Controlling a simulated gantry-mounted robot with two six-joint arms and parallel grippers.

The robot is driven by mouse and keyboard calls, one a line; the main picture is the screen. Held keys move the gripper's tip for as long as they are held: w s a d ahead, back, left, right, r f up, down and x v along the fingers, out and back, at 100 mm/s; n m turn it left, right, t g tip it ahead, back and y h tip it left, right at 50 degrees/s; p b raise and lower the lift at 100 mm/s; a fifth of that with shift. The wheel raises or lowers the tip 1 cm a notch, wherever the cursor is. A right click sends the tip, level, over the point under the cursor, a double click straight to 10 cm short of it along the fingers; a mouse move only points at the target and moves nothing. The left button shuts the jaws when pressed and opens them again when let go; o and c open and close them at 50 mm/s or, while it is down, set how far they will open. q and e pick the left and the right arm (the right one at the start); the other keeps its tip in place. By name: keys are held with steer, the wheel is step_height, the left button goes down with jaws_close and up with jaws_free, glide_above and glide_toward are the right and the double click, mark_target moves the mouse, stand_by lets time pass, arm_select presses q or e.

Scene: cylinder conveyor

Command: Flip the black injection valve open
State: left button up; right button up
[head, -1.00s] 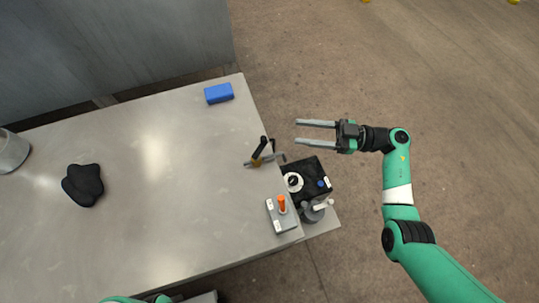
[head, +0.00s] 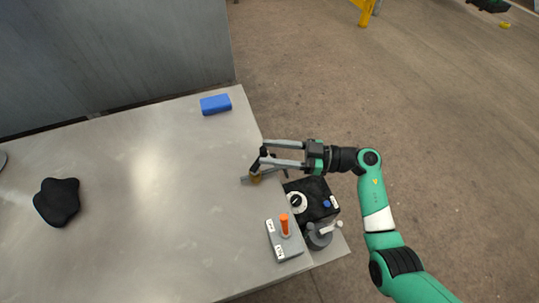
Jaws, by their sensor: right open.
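The injection valve (head: 256,177) sits near the right edge of the grey table, with a brass body on a grey pipe and a black lever tilted up to the right. My right gripper (head: 264,152) reaches in from the right with its two long fingers spread apart. The fingertips are at the upper end of the black lever, which appears at or between them. Contact is too small to tell. The lower finger partly covers the lever. My left gripper is not in view.
A black box (head: 318,190) with a white dial stands right of the valve. Below are a grey control box (head: 287,248) with an orange lever and a grey round part (head: 318,238) with a white handle.

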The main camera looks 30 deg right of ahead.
steer(key=shift+w+a, duration=0.25)
steer(key=shift+a, duration=0.1)
jaws_close()
